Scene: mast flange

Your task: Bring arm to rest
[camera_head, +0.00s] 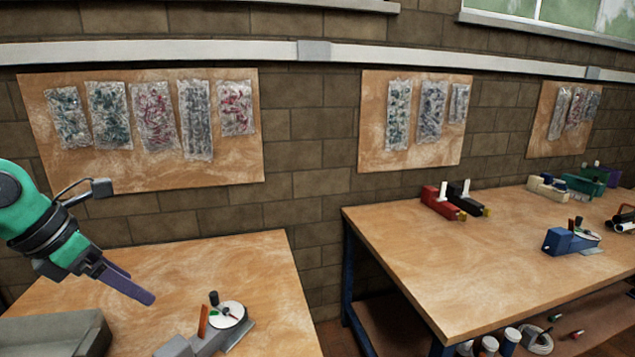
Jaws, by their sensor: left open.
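My left arm comes in from the left, green and black, with a small camera-like part on a bracket. Its left gripper (134,283) points down and to the right, with its dark purple fingers apart and nothing seen between them. The gripper is above the near left wooden table (240,262), to the left of a grey device with a round white dial (228,315). My right gripper does not show.
A grey bin (60,335) stands at the lower left, below the arm. A second wooden table (430,265) on the right holds red and black devices (441,205) and a blue device (567,240). A gap separates the tables. Boards with bagged parts (150,165) hang on the brick wall.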

